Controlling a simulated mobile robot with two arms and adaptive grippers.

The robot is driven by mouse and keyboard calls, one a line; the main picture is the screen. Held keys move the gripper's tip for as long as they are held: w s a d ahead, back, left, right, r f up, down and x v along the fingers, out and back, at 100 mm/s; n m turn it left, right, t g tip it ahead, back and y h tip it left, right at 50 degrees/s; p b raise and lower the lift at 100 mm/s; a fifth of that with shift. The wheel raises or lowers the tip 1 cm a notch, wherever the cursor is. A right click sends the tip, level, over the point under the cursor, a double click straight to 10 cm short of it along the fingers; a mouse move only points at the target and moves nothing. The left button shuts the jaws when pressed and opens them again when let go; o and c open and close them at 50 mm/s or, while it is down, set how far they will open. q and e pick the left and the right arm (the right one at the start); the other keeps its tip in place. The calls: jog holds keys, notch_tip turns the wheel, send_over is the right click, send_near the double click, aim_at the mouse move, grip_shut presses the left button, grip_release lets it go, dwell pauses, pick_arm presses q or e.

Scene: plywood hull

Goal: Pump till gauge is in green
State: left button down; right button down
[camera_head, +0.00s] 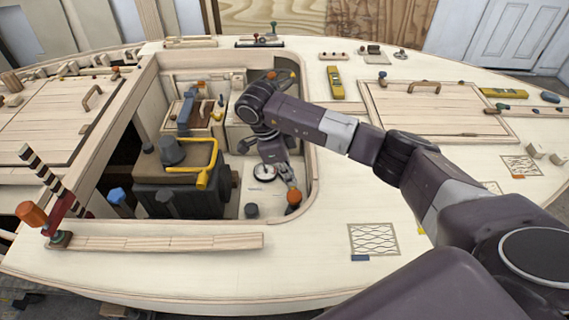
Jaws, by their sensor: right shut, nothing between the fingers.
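A small round white-faced gauge (264,172) sits in the open hull compartment, left of my right gripper; its needle and any green zone are too small to read. An orange knob (294,197) is just below the fingertips of my right gripper (290,182). It may be the pump's handle, but I cannot tell. The gripper points down into the compartment, shut and empty, at or very near the knob; I cannot tell whether they touch. My right arm comes in from the lower right and hides part of the compartment's right edge. My left gripper is not in view.
A dark box with a yellow handle (206,172) fills the compartment's left side. A plywood rim surrounds the opening. An orange-topped clamp (32,214) stands at the left edge. Yellow levels (335,83) lie on the deck. The deck front is mostly clear.

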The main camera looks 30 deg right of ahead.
aim_at(290, 197)
jog(key=x, duration=0.2)
jog(key=p+x, duration=0.1)
jog(key=x, duration=0.1)
jog(key=shift+w+a+f, duration=0.1)
jog(key=shift+a+f, duration=0.05)
jog(key=shift+a, duration=0.2)
jog(key=shift+f, duration=0.7)
jog(key=shift+f, duration=0.1)
notch_tip(290, 197, down, 4)
jog(key=b, duration=0.3)
jog(key=shift+b, duration=0.35)
jog(key=v, duration=1.2)
jog(key=shift+r, duration=0.2)
